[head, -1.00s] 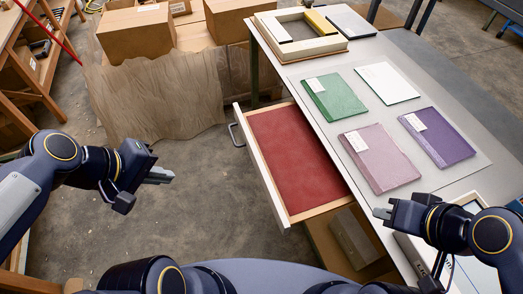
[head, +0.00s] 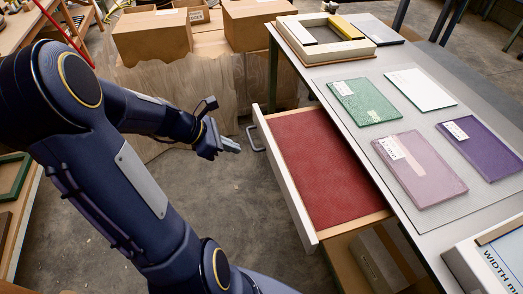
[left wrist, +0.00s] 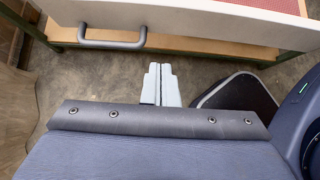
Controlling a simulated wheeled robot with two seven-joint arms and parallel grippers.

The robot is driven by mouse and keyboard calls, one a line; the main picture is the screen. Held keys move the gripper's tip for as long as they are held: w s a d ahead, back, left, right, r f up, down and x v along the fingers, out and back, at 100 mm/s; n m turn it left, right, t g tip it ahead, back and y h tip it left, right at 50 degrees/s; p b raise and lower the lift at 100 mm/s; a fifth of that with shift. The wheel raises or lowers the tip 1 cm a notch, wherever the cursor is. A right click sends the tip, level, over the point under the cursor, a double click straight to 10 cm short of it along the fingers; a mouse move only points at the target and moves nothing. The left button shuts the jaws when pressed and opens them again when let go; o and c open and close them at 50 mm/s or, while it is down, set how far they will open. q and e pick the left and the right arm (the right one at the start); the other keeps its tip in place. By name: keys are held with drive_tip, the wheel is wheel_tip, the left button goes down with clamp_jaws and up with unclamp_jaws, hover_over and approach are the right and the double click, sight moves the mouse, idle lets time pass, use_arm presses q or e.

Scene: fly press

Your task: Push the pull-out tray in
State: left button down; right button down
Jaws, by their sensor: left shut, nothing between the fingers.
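The pull-out tray (head: 322,167), lined in red with a pale front panel, stands drawn out to the left from under the grey table. Its grey bar handle (head: 256,138) is on the front panel, near the far end. The handle also shows at the upper left of the left wrist view (left wrist: 113,40). My left gripper (head: 236,147) is shut and empty, just left of the handle and apart from it. In the left wrist view its fingers (left wrist: 160,72) are together, pointing toward the tray front with floor between. My right gripper is not in view.
On the table (head: 350,113) lie a green panel (head: 362,102), a white one, a pink one (head: 420,168) and a purple one. A frame (head: 325,38) stands at the far end. Cardboard boxes (head: 152,35) stand at the back. A box sits below the tray.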

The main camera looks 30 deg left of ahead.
sight(323, 156)
use_arm(q)
drive_tip(key=w+d+f, duration=0.1)
drive_tip(key=w, duration=0.1)
drive_tip(key=w+d+f, duration=0.1)
drive_tip(key=w+d, duration=0.1)
drive_tip(key=w+d+f, duration=0.1)
drive_tip(key=d, duration=0.1)
drive_tip(key=shift+w+f+b, duration=0.3)
drive_tip(key=shift+w+f, duration=0.05)
drive_tip(key=shift+w, duration=0.05)
drive_tip(key=w+d+p, duration=0.2)
drive_tip(key=w+d, duration=0.2)
drive_tip(key=w, duration=0.1)
drive_tip(key=w+d+p, duration=0.2)
drive_tip(key=w+d, duration=0.3)
drive_tip(key=w+d+p, duration=0.2)
drive_tip(key=w+d, duration=0.2)
drive_tip(key=w, duration=0.2)
drive_tip(key=shift+d+r, duration=0.1)
drive_tip(key=shift+d, duration=0.25)
drive_tip(key=shift+w+d, duration=0.1)
drive_tip(key=shift+r, duration=0.15)
